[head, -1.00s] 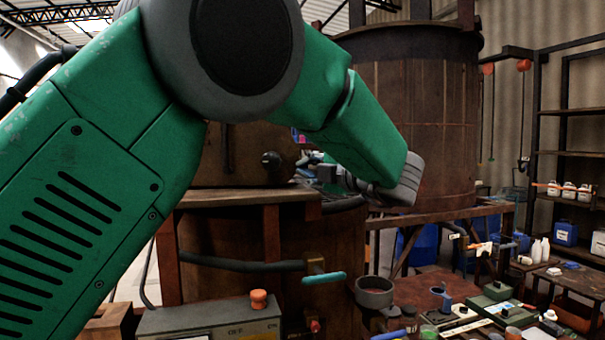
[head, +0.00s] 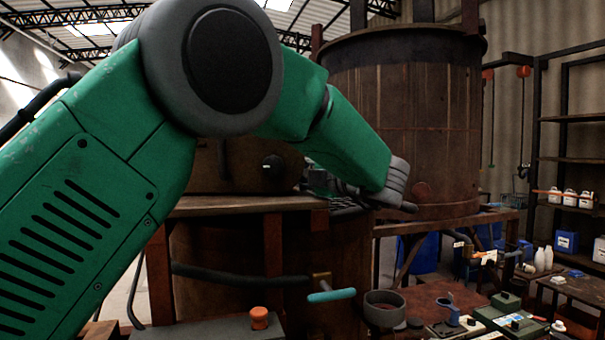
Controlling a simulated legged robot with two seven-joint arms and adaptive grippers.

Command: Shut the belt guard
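I cannot make out the belt guard for certain. A dark brown housing (head: 235,160) with a round black knob (head: 272,163) stands behind my green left arm, on a wooden-edged stand, and the arm covers much of it. My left gripper (head: 340,195) is at the far end of that arm, to the right of the knob and in front of the big vat (head: 420,120). The forearm and wrist hide most of it, so its fingers cannot be read. I see nothing clearly held in it. My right gripper is out of view.
A pipe with a teal-handled valve (head: 331,295) juts out below the stand. An orange button (head: 259,318) tops a grey box at the bottom. A grey pot (head: 384,308) and tools crowd the red bench at lower right. Shelves (head: 572,160) stand far right.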

